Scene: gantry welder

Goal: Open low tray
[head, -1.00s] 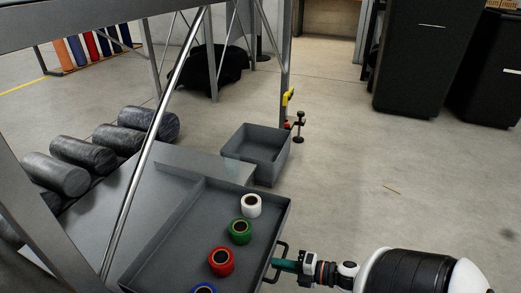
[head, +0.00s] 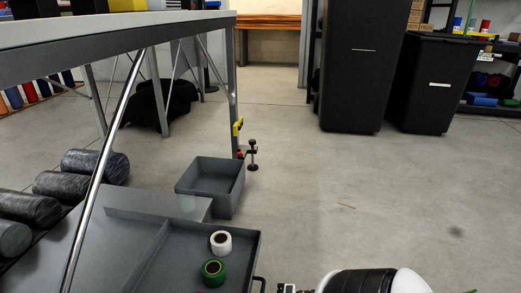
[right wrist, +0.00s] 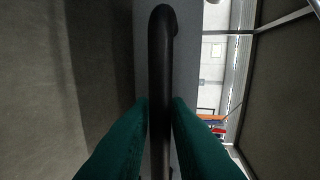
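The low tray is a shallow grey tray (head: 250,250) at the bottom of the head view. A white roll (head: 221,242) and a green roll (head: 213,272) stand in it. Its near part is cut off by the frame. Its dark handle (head: 259,285) just shows at the tray's right side. In the right wrist view the handle is a black bar (right wrist: 160,60) running between the green fingers of my right gripper (right wrist: 160,105). Both fingers press close against the bar. In the head view only part of my right wrist shows. My left gripper is out of view.
A slanted metal rod (head: 100,170) crosses the left side. Dark cylinders (head: 60,185) lie at left.

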